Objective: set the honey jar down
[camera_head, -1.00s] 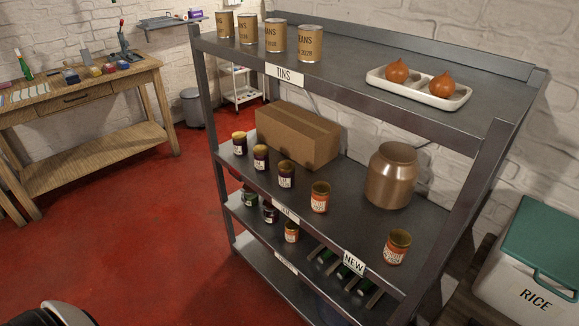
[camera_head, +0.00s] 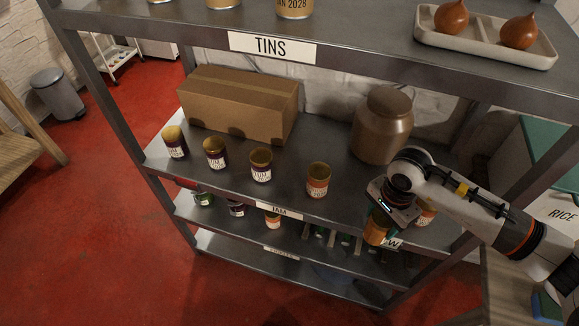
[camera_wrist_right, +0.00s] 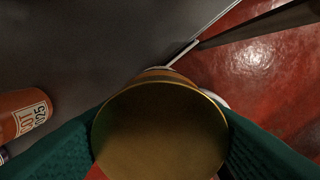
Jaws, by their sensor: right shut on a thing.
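The honey jar (camera_head: 376,232), orange with a gold lid, is in my right gripper (camera_head: 380,218) at the front edge of the middle shelf (camera_head: 340,213), by the NEW label. In the right wrist view its round gold lid (camera_wrist_right: 160,130) fills the space between the green finger pads, which close on both sides. The gripper hides much of the jar. I cannot tell whether its base touches the shelf. Another orange jar (camera_head: 425,213) stands on the shelf just right of the gripper; an orange jar with a lot label also shows in the wrist view (camera_wrist_right: 22,115). My left gripper is out of view.
A brown crock (camera_head: 383,125) stands behind the gripper. A row of jars, the nearest one orange-labelled (camera_head: 318,180), stands to the left, before a cardboard box (camera_head: 240,105). The upper shelf with the TINS label (camera_head: 272,47) overhangs. Bare shelf lies between the orange-labelled jar and the gripper.

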